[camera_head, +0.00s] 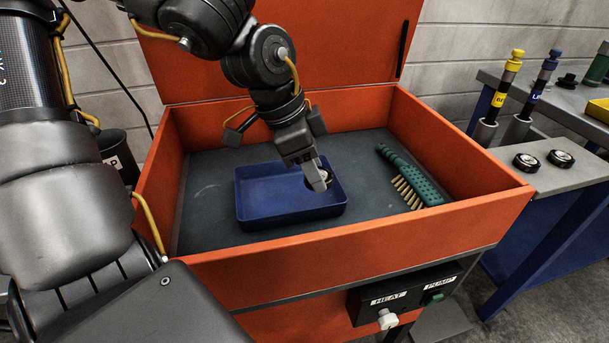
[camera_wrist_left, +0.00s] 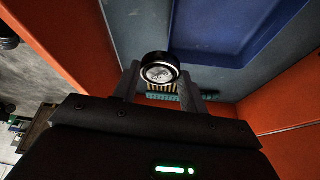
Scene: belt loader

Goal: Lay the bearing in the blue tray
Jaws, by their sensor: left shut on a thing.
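My left gripper (camera_head: 318,184) is shut on the bearing (camera_wrist_left: 160,70), a dark ring with a bright metal face, held between the fingertips in the left wrist view. In the head view only a small part of the bearing (camera_head: 327,176) shows beside the fingers. The blue tray (camera_head: 262,222) is a shallow, empty-looking rectangular tray on the floor of the orange washer. The gripper appears over the tray's right end in the head view. In the left wrist view the tray (camera_wrist_left: 235,25) lies to the upper right of the bearing. My right gripper is not in view.
The orange washer (camera_head: 330,248) has raised walls and an open lid (camera_head: 330,40). A green brush (camera_head: 412,178) lies right of the tray. A bench at right bears two round bearing-like parts (camera_head: 525,161) and two upright tubes with yellow (camera_head: 508,80) and blue labels.

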